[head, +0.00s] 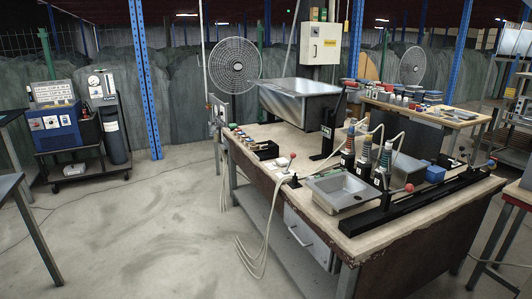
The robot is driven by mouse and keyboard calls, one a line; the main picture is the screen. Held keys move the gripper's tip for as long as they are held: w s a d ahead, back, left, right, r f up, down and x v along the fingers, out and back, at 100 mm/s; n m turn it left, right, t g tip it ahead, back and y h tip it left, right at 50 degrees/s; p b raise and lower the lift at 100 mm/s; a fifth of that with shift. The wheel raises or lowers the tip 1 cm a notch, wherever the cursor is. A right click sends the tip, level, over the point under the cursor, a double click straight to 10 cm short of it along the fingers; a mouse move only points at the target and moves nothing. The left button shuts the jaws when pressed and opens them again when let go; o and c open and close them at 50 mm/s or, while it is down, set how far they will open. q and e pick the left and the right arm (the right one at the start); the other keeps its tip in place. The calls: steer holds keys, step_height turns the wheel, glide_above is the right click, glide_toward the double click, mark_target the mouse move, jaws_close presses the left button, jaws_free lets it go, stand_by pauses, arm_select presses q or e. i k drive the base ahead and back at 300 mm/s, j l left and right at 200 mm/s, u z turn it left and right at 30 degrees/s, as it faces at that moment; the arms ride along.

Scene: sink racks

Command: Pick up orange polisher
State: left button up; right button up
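Several hand tools with pale hoses stand upright in dark holders on the near workbench (395,225). A left tool (350,138), a middle tool (367,148) and a right tool (386,157) stand in a row behind the metal sink tray (341,189). Their bodies carry coloured bands. They are too small for me to tell surely which one is the orange polisher. Neither of my grippers is in view.
Red ball-topped levers (293,156) and a blue box (435,174) are on the bench. A metal hood (298,100) rises at its back. Cables (253,250) hang off its left side. The floor (150,230) to the left is clear. A welding cart (75,130) stands at far left.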

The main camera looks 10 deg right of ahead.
mark_target(349, 152)
steer(key=i+j+z, duration=0.15)
steer(key=i+z, duration=0.35)
steer(key=i+j+z, duration=0.25)
steer(key=z, duration=0.25)
steer(key=i+j+z, duration=0.25)
steer(key=j+z, duration=0.25)
steer(key=i+j+z, duration=0.15)
steer(key=j+z, duration=0.35)
